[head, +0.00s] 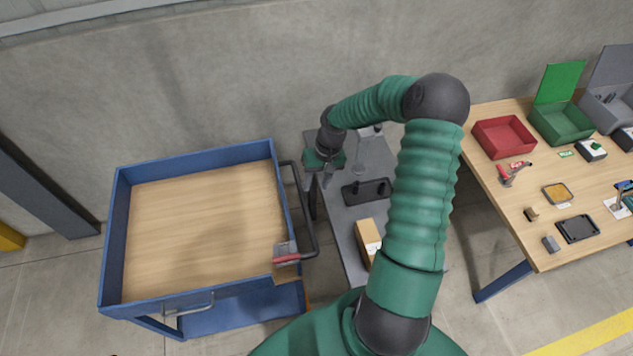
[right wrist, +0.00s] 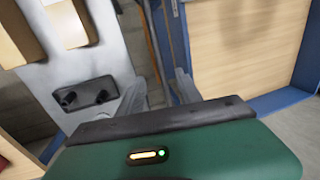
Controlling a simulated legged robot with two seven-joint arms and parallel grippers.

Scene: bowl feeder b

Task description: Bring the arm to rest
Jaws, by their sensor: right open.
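My right arm is green with dark joints and reaches up and over to the left in the head view. Its gripper (head: 318,175) hangs above the gap between the blue cart (head: 273,151) and the narrow grey table (head: 357,262). The right wrist view shows the two fingers (right wrist: 160,95) apart with nothing between them. The grey table's edge and the cart's handle lie below and beyond the fingers. My left gripper is not in view.
A black fixture (head: 366,192) and a cardboard box (head: 368,238) stand on the grey table. The wooden table (head: 520,240) at right holds a red bin (head: 503,137), a green bin (head: 562,124) and several small items. The cart top is empty apart from a red-and-grey piece (head: 286,256) at its edge.

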